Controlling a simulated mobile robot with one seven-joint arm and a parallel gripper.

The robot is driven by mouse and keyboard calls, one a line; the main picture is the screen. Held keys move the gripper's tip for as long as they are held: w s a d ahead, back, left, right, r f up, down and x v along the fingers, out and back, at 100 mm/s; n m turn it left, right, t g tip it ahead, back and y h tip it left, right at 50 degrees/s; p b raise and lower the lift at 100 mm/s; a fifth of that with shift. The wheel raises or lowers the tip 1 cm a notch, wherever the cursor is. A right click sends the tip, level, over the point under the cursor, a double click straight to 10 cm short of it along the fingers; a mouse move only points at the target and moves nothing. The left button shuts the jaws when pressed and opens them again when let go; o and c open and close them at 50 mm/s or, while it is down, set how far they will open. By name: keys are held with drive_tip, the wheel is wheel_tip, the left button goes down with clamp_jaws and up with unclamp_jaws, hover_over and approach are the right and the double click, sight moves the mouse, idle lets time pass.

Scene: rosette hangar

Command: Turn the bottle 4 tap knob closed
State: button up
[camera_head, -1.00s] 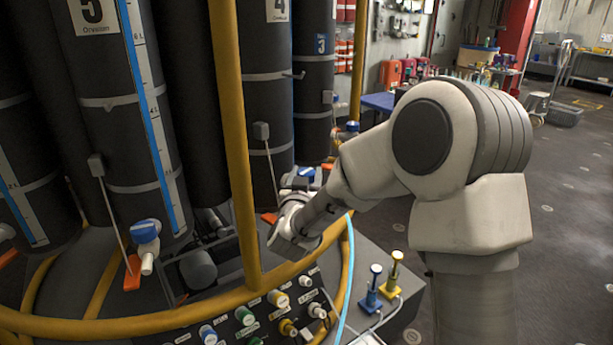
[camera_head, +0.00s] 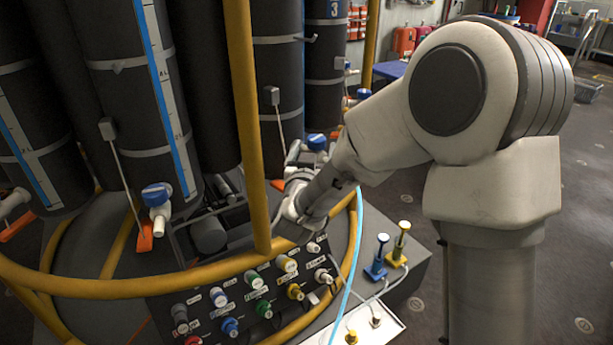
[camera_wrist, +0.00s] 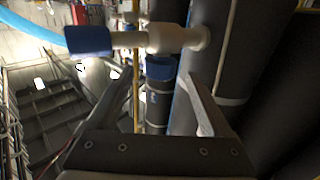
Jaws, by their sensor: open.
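Bottle 4 (camera_head: 278,75) is a dark upright cylinder behind the yellow post. Its tap has a blue knob (camera_head: 316,141) and shows just above my gripper (camera_head: 304,160), partly hidden by it. In the wrist view a tap's blue knob (camera_wrist: 88,41) lies at upper left, with its cream body (camera_wrist: 165,38) running right to a dark bottle. My gripper (camera_wrist: 160,80) is open, its fingers to either side below the tap body. The fingers hold nothing; the blue knob lies beyond the left fingertip. Contact with the tap cannot be told.
A yellow post (camera_head: 248,120) and curved yellow rail (camera_head: 120,287) stand in front of the bottles. A panel of coloured connectors (camera_head: 256,290) is below. Another tap (camera_head: 157,205) is at left. Bottle 3 (camera_head: 324,70) stands behind right. Open floor lies at right.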

drive_tip(key=s+a, duration=0.2)
drive_tip(key=s, duration=1.1)
